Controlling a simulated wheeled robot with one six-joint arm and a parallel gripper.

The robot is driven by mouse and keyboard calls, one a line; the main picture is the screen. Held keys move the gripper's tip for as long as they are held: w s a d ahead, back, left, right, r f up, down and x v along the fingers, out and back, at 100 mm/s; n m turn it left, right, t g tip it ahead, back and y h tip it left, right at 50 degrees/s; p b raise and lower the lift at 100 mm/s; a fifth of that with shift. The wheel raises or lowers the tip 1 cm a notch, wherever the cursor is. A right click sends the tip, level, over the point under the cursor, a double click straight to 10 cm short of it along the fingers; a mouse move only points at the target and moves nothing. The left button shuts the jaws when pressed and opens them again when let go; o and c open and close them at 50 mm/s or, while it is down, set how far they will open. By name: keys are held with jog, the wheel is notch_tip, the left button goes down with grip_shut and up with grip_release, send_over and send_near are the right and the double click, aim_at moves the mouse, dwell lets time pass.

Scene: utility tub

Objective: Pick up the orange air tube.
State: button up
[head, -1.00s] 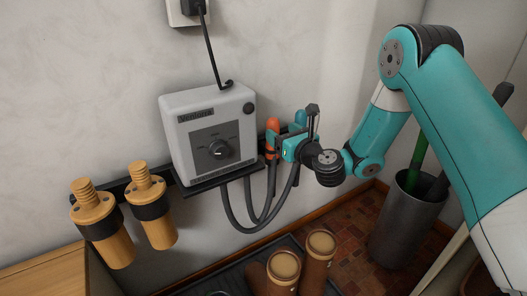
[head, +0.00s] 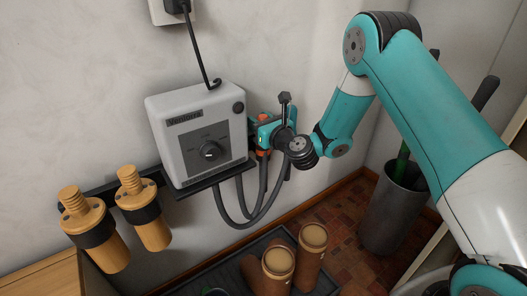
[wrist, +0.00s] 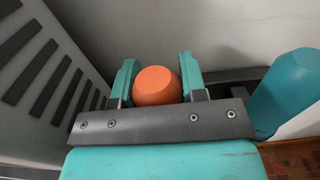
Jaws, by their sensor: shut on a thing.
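The orange air tube (head: 263,153) is upright beside the grey box, with a dark hose below it. My gripper (head: 264,130) is at its upper part and covers much of it in the head view. In the wrist view, the round orange top of the tube (wrist: 157,88) sits between the two teal fingers of my gripper (wrist: 158,78), which is shut on it. The tube still appears to be at its place by the rack; whether it has lifted at all I cannot tell.
A teal tube (wrist: 290,88) stands close to the right of the fingers. The grey box (head: 180,130) with a dial is close on the left. Two tan cylinders (head: 148,222) hang further left. Brown boots (head: 312,245) stand below, and a metal bin (head: 390,218) stands right.

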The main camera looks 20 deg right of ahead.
jog(key=shift+r, duration=0.1)
notch_tip(320, 180, up, 28)
jog(key=p, duration=1.6)
jog(key=o, duration=0.3)
jog(key=c, duration=0.3)
jog(key=shift+c, duration=0.2)
jog(key=shift+d, duration=0.1)
